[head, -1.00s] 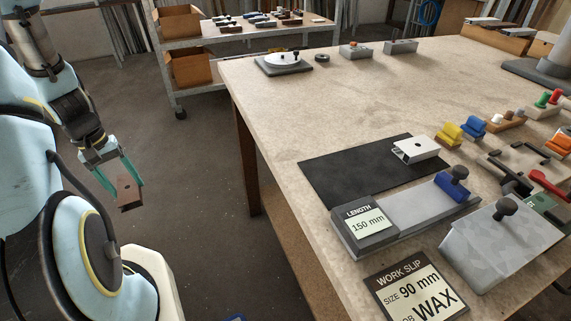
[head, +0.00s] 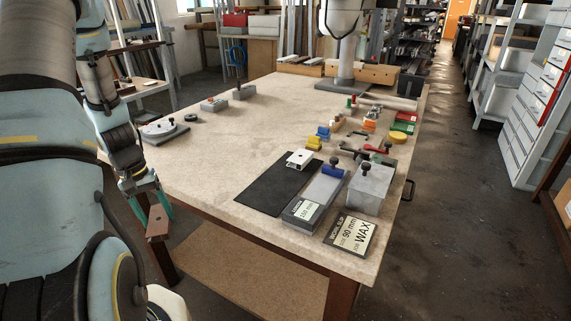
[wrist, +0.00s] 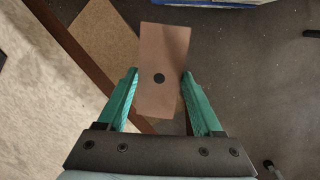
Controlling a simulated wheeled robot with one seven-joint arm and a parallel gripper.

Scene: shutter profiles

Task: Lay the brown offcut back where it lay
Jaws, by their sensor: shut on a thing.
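The brown offcut (head: 157,223) is a flat brown piece held below my gripper (head: 152,212) in the head view, off the workbench's near left edge.
The workbench (head: 230,120) holds a black mat (head: 275,190), a length block (head: 315,205), a work slip (head: 350,235) and several small coloured parts. Its left half is mostly clear. A shelf trolley (head: 150,88) stands behind my arm, partly hidden.

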